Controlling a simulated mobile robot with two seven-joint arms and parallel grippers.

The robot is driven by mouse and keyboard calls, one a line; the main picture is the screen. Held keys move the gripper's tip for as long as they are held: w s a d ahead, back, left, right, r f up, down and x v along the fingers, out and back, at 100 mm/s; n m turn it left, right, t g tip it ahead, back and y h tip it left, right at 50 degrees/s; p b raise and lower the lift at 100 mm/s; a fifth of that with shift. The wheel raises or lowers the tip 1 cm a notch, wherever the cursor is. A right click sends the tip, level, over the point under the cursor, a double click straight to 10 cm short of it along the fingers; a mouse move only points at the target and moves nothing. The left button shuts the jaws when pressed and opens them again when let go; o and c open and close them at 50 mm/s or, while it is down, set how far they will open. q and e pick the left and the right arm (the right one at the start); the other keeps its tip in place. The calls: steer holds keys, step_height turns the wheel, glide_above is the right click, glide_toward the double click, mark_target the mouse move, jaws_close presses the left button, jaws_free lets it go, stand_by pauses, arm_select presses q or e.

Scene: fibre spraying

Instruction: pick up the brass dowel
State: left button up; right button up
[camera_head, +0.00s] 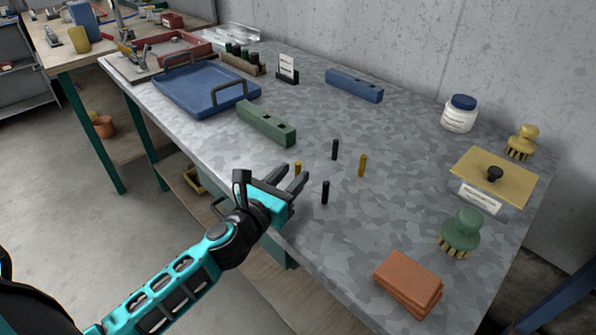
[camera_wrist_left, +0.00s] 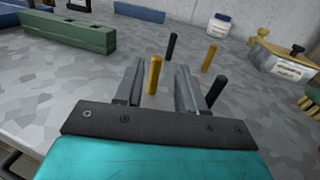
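Two brass-yellow dowels stand upright on the grey mottled bench. The nearer brass dowel (camera_head: 298,168) shows at my left gripper's fingertips in the head view; in the left wrist view this dowel (camera_wrist_left: 154,75) appears in the gap between the fingers. My left gripper (camera_head: 287,177) is open, low over the front of the bench, and its fingers (camera_wrist_left: 159,78) look apart from the dowel. The other brass dowel (camera_head: 362,166) stands further right. Two black dowels stand near them, one behind (camera_head: 335,150) and one in front (camera_head: 325,192). My right gripper is not in view.
A green block (camera_head: 266,123) and a blue block (camera_head: 354,86) lie behind. A blue tray (camera_head: 207,103) is at the left. Orange-brown slabs (camera_head: 408,280), a green brush (camera_head: 460,232) and a lidded box (camera_head: 493,182) stand at the right. The bench between dowels and box is clear.

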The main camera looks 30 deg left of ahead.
mark_target(296, 167)
arm_select(q)
steer(key=shift+w, duration=2)
steer(key=shift+r, duration=0.1)
jaws_close()
